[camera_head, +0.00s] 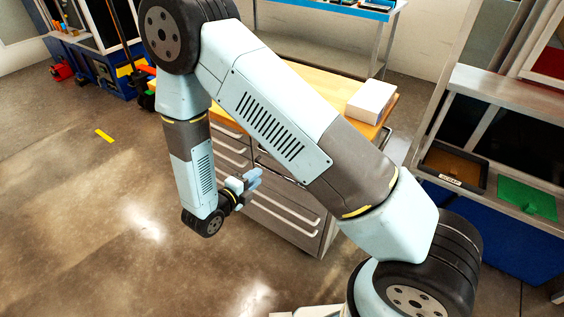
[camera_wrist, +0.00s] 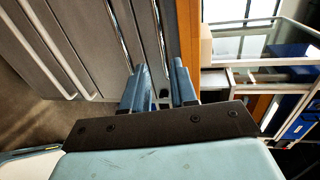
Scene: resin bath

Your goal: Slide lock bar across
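A grey drawer cabinet (camera_head: 290,225) with a wooden top (camera_head: 320,90) stands behind my arm. Long pale bar handles cross its drawer fronts. In the wrist view the drawer fronts (camera_wrist: 75,45) appear turned on their side, with pale handles at left and narrow shiny strips (camera_wrist: 158,35) ahead of the fingers. I cannot tell which part is the lock bar. My gripper (camera_head: 252,180) is in front of the cabinet. Its two blue fingers (camera_wrist: 160,88) are apart with nothing held between them. Whether they touch the cabinet is unclear. My arm hides part of the cabinet.
A white box (camera_head: 371,102) sits on the wooden top. At right is a metal bench (camera_head: 510,112) with a brown-filled tray (camera_head: 454,165) and a green item (camera_head: 527,199). A blue-edged shelf (camera_head: 335,8) stands behind. The floor at left is mostly clear.

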